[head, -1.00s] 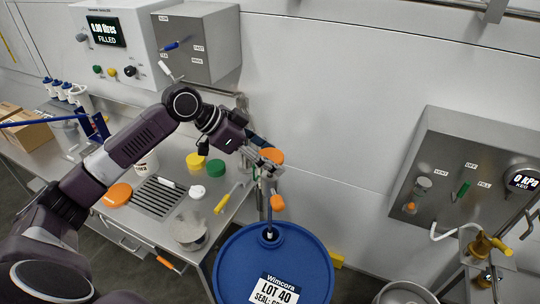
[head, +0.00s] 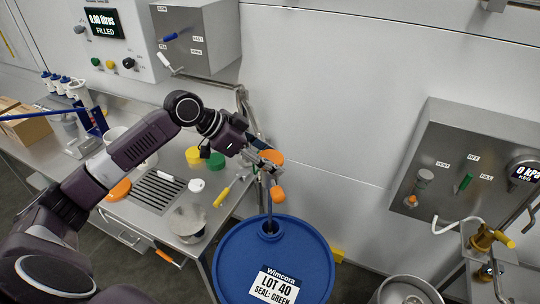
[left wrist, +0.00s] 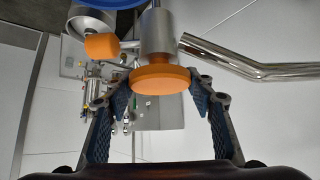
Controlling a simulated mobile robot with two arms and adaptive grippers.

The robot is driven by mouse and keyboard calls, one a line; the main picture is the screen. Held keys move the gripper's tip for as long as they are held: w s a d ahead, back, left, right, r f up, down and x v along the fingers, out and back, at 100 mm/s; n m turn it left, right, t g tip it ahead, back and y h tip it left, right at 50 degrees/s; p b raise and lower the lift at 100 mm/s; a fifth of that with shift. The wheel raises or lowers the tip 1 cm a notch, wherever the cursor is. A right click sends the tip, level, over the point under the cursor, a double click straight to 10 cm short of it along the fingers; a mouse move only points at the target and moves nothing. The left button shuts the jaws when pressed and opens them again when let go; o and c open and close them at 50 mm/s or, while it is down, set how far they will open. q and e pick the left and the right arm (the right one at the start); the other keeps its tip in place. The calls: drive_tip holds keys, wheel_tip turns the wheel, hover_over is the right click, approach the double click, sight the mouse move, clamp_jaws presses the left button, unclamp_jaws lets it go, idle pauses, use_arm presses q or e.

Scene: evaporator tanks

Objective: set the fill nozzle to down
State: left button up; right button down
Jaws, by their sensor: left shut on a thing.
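The fill nozzle (head: 267,190) is a slim metal tube below a metal body, standing over the opening of the blue drum (head: 318,250) labelled LOT 40. I cannot tell how far its tip reaches into the opening. A round orange knob (head: 271,157) tops the nozzle body, and a smaller orange handle (head: 277,195) sticks out at its side. In the left wrist view the knob (left wrist: 160,80) lies between the fingertips of my left gripper (left wrist: 160,88). My left gripper (head: 258,157) is shut on the knob. My right gripper is not in view.
A bent metal pipe (left wrist: 250,70) runs from the nozzle. A bench (head: 130,207) with an orange lid, green and yellow caps and a grate stands left of the drum. A wall box (head: 468,160) with a green lever and a keg (head: 405,292) are at right.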

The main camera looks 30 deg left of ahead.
use_arm(q)
drive_tip(key=shift+s+f, duration=0.15)
drive_tip(key=shift+f, duration=0.1)
drive_tip(key=o, duration=1.7)
drive_tip(key=shift+a+r, duration=0.1)
drive_tip(key=shift+r, duration=0.05)
drive_tip(key=v, duration=1.1)
drive_tip(key=shift+a+r, duration=0.2)
drive_tip(key=shift+r, duration=0.05)
